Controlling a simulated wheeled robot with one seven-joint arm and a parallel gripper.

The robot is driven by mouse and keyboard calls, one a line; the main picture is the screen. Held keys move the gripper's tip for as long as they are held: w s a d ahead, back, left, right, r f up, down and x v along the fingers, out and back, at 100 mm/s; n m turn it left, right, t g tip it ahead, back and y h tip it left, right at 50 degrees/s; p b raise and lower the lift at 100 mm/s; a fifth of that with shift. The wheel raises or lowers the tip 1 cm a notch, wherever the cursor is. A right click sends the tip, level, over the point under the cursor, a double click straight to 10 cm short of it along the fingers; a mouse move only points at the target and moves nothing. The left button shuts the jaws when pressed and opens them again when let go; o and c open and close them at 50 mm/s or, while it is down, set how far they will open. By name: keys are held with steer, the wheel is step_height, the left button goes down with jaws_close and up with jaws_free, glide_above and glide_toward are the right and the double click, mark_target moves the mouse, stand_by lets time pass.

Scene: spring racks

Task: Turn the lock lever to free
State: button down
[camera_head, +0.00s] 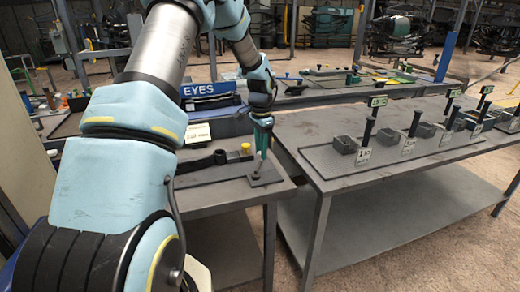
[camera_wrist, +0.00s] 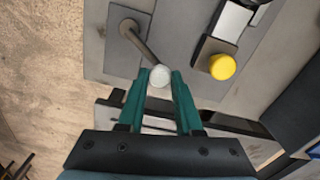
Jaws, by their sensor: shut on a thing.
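The lock lever (camera_wrist: 142,46) is a grey rod with a pale ball knob (camera_wrist: 160,76) at its end. In the wrist view it leans from its pivot on a dark square plate toward my gripper (camera_wrist: 161,84). My gripper's green fingers are shut on the ball knob. In the head view my gripper (camera_head: 261,152) points down above the small lever plate (camera_head: 268,178) at the near table's right edge. The knob is mostly hidden by the fingers there.
A yellow knob (camera_wrist: 222,66) on a dark block sits close to the right of the lever; it also shows in the head view (camera_head: 246,148). A black bar (camera_head: 203,161) lies left of it. A longer table (camera_head: 420,165) with small bins and signs stands at right.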

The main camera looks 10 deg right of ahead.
steer(key=m, duration=0.1)
steer(key=s+d+m, duration=0.1)
steer(key=m, duration=0.1)
steer(key=shift+d, duration=0.25)
steer(key=m, duration=0.1)
steer(key=s+d+m+p, duration=0.1)
steer(key=shift+m, duration=0.4)
steer(key=s+m, duration=0.1)
steer(key=m, duration=0.2)
steer(key=shift+s+d+p, duration=0.35)
steer(key=shift+d+p, duration=0.05)
steer(key=shift+s+d+m+p, duration=0.1)
steer(key=shift+s+m+p, duration=0.2)
steer(key=shift+m, duration=0.35)
steer(key=shift+s+d+m+p, duration=0.1)
steer(key=shift+s+m, duration=0.25)
steer(key=shift+m, duration=0.3)
steer(key=c, duration=0.6)
jaws_free()
